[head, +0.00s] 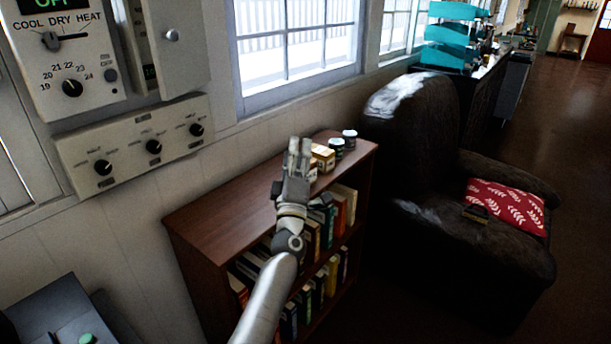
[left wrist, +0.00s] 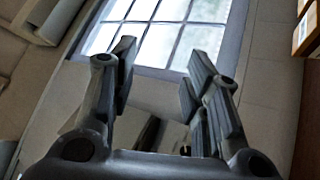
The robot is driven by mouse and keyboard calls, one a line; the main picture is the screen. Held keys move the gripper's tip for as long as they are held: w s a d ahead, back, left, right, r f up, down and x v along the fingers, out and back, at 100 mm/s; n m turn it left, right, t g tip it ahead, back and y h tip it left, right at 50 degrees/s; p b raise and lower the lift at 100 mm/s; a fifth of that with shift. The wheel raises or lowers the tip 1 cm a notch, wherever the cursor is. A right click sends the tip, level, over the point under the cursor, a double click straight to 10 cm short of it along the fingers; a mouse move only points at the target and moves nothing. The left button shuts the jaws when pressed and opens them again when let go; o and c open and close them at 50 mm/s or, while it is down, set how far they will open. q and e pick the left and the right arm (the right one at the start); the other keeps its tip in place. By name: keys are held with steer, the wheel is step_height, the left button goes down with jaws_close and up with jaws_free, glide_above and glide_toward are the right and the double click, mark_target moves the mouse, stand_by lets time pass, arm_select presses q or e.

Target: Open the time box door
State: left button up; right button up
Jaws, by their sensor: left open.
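The time box (head: 128,40) is on the wall at the upper left of the head view, beside the COOL DRY HEAT control unit. Its pale door (head: 178,60) has a round silver knob (head: 171,35). The door looks partly open, with a narrow gap at its left and a bit of green display showing inside. My left gripper (head: 300,147) is over the bookshelf, well to the right of and below the door, touching neither door nor knob. In the left wrist view its fingers (left wrist: 160,75) are apart with nothing between them. My right gripper is not in view.
The control unit (head: 65,65) and a panel with three dials (head: 140,148) are on the wall near the box. Below stands a wooden bookshelf (head: 225,215) with small jars (head: 349,138). A dark armchair (head: 410,150) is at the right. A window (head: 297,45) is behind.

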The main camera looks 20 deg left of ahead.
arm_select(q)
steer(key=f+m+h, duration=0.1)
steer(key=d+f+m+h, duration=0.1)
steer(key=f, duration=0.1)
steer(key=d+f+m, duration=0.1)
steer(key=f, duration=0.1)
steer(key=shift+d+f+h, duration=0.1)
steer(key=shift+h, duration=0.3)
